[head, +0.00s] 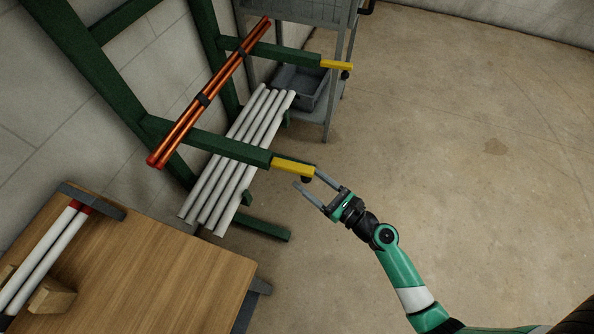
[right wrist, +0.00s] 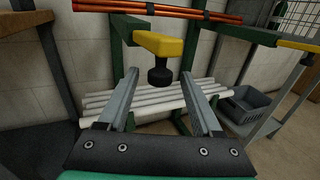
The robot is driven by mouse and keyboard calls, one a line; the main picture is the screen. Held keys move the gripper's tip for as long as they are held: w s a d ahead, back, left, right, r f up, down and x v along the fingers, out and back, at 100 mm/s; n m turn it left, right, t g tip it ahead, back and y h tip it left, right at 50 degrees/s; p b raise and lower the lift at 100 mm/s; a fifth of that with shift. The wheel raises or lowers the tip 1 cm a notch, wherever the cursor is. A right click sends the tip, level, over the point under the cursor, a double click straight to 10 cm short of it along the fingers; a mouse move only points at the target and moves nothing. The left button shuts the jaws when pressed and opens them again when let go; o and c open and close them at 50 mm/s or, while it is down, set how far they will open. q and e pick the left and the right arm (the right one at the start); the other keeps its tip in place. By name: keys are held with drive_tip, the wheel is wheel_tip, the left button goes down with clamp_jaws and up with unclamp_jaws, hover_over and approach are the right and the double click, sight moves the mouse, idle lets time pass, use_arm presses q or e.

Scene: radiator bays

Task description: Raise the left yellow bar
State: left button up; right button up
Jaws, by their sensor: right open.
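The left yellow bar (head: 293,168) is at the end of the nearer green rack arm and lies roughly in line with it. It also shows in the right wrist view (right wrist: 158,44), with a black knob (right wrist: 160,74) hanging under its end. My right gripper (head: 308,179) is open and empty, with its fingers pointing at the bar's end. In the right wrist view the knob appears between my fingertips (right wrist: 159,76); I cannot tell whether it is really between them. The other yellow bar (head: 337,64) is on the farther arm. My left gripper is not in view.
Orange-red tubes (head: 213,88) rest across the two green arms. Several white tubes (head: 237,160) lie on a lower level. A grey wire cart (head: 331,110) with a grey bin (head: 297,82) stands behind. A wooden table (head: 150,275) is at lower left. The floor at right is clear.

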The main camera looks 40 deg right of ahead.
sight(297, 172)
drive_tip(key=w, duration=0.4)
drive_tip(key=shift+w+a, duration=0.1)
drive_tip(key=shift+w, duration=0.1)
clamp_jaws()
idle(1.2)
